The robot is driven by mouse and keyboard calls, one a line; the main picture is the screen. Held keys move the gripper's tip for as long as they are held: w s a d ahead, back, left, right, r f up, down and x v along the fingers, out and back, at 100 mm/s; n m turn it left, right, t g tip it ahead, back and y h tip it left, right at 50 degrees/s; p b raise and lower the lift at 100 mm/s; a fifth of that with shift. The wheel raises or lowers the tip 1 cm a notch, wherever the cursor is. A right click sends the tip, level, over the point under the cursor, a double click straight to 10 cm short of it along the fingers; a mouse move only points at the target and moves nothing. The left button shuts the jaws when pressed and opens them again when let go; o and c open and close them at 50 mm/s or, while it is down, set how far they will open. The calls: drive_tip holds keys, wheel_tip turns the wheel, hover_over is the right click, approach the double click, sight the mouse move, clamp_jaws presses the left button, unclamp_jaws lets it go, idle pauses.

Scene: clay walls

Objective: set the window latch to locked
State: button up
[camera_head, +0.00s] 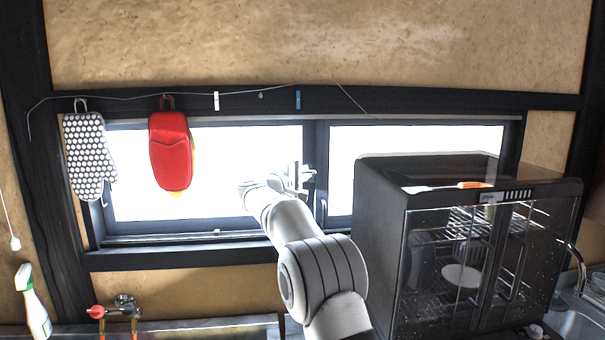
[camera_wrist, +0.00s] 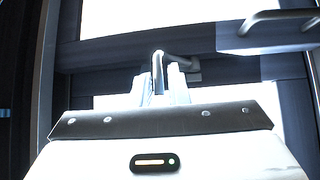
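The window latch is a grey metal handle (camera_wrist: 178,58) on the dark window frame, bent, with one leg reaching towards me in the wrist view. My gripper (camera_wrist: 159,88) has its two pale fingers close together, one on each side of that leg, and looks shut on it. In the head view my gripper (camera_head: 298,178) is at the dark middle post of the window, reached from below. There my own arm and the glare hide most of the latch.
A second grey handle (camera_wrist: 280,20) is at the upper right of the wrist view. A black glass-door cabinet (camera_head: 383,235) stands right of my arm. A red mitt (camera_head: 171,150) and a dotted mitt (camera_head: 88,155) hang at left. A spray bottle (camera_head: 36,310) stands lower left.

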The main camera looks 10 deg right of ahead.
clamp_jaws()
drive_tip(key=r+p, duration=0.1)
drive_tip(key=p, duration=0.2)
drive_tip(key=shift+w+r+n+g+y+p, duration=0.2)
drive_tip(key=shift+n+g+y+p, duration=0.15)
drive_tip(key=shift+n+g+y, duration=0.05)
drive_tip(key=n+g+p, duration=0.1)
drive_tip(key=p, duration=0.2)
drive_tip(key=shift+w+r+y+p, duration=0.1)
drive_tip(key=shift+w+y+p, duration=0.2)
drive_tip(key=shift+w+p, duration=0.1)
drive_tip(key=shift+o, duration=2.1)
unclamp_jaws()
drive_tip(key=shift+f, duration=0.2)
